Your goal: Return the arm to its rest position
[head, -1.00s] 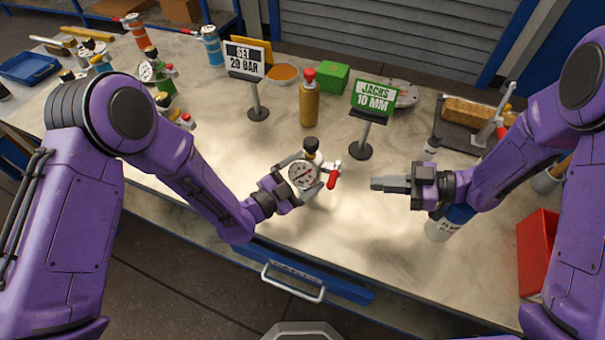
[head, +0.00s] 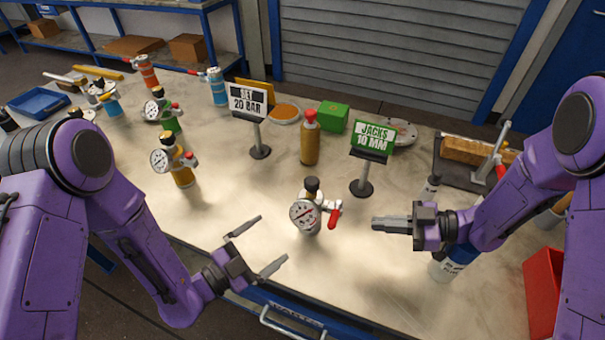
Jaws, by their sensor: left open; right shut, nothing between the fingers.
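My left gripper (head: 258,246) is open and empty, above the bench's front edge. It is apart from the small vessel with a round gauge, black knob and red lever (head: 308,212), which stands upright on the bench to its right. My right gripper (head: 385,224) is shut and empty, pointing left over the bench, to the right of that vessel and apart from it.
Signs reading "SET 20 BAR" (head: 247,100) and "JACKS 10 MM" (head: 373,140) stand behind, with a gold bottle (head: 310,142) between them. Several gauged vessels, including a yellow one (head: 181,168), stand at left. A red bin (head: 543,290) is at right.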

